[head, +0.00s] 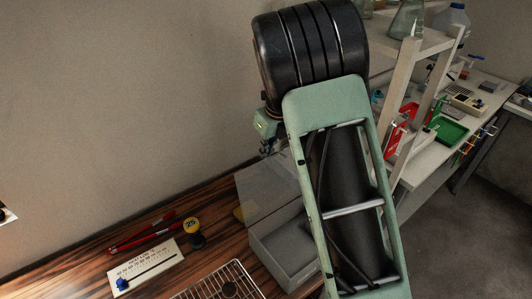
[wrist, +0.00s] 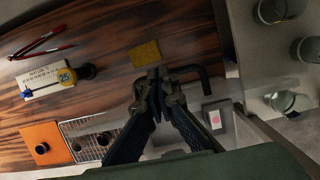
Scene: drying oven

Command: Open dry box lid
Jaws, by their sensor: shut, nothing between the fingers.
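The dry box (head: 283,262) is a grey open-topped box on the wooden bench, partly hidden by my arm in the head view. A clear panel that looks like its lid (head: 262,188) stands tilted up at the box's far side. In the wrist view the clear panel is hard to make out; a dark bent bar, perhaps its handle (wrist: 206,76), lies just right of my fingertips. My gripper (wrist: 154,76) is shut with nothing in it. Whether it touches the bar I cannot tell. In the head view my arm hides most of the gripper.
On the bench are red tongs (head: 145,236), a white card (head: 146,267), a yellow-topped round object (head: 193,228), a wire rack (head: 222,285) and a yellow pad (wrist: 145,53). A shelf with glassware (head: 406,20) stands at the right.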

